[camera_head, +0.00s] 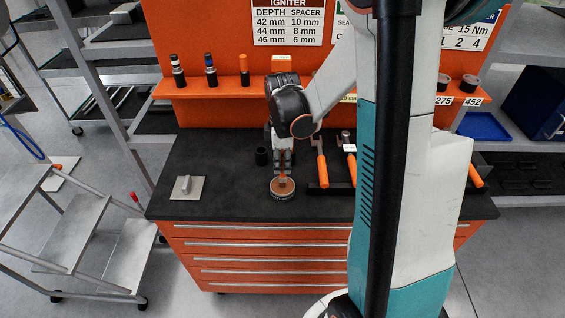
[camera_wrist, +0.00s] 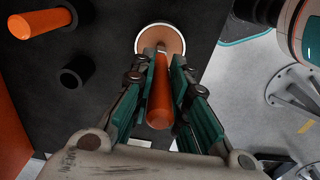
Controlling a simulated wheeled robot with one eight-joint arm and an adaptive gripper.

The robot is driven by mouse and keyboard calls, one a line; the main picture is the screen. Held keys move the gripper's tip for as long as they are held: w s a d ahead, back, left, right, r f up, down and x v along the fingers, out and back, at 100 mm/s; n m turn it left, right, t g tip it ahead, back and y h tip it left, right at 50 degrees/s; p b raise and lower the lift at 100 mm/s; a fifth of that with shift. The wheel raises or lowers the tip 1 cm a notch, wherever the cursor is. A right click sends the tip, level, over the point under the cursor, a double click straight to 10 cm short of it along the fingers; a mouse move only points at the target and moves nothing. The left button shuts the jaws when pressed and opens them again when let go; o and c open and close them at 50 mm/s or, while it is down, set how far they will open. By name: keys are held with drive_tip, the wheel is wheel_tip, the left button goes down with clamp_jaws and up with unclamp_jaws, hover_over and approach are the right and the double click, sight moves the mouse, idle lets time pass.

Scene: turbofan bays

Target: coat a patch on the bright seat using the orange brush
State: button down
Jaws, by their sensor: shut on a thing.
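My gripper (camera_head: 283,163) is shut on the orange brush (camera_wrist: 160,95), which is upright with its lower end down at the round tin (camera_wrist: 181,40) of brown paste. The bristles are hidden, so I cannot tell how deep they sit. In the head view the tin (camera_head: 283,194) stands on the dark bench top, directly below my gripper, and a bit of the orange handle shows between the fingers. A pale square plate (camera_head: 183,192) with a small raised piece lies on the bench to the left; it seems to be the bright seat. I cannot make out any coating on it.
A black cup (camera_head: 261,156) stands just behind and left of the tin. Orange-handled tools (camera_head: 322,170) lie in a dark holder to the right. An orange back panel (camera_head: 215,110) with a shelf rises behind. The bench (camera_head: 225,185) between plate and tin is clear.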

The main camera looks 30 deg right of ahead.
idle(0.4)
drive_tip(key=shift+r+p, duration=2.35)
drive_tip(key=shift+r, duration=1.15)
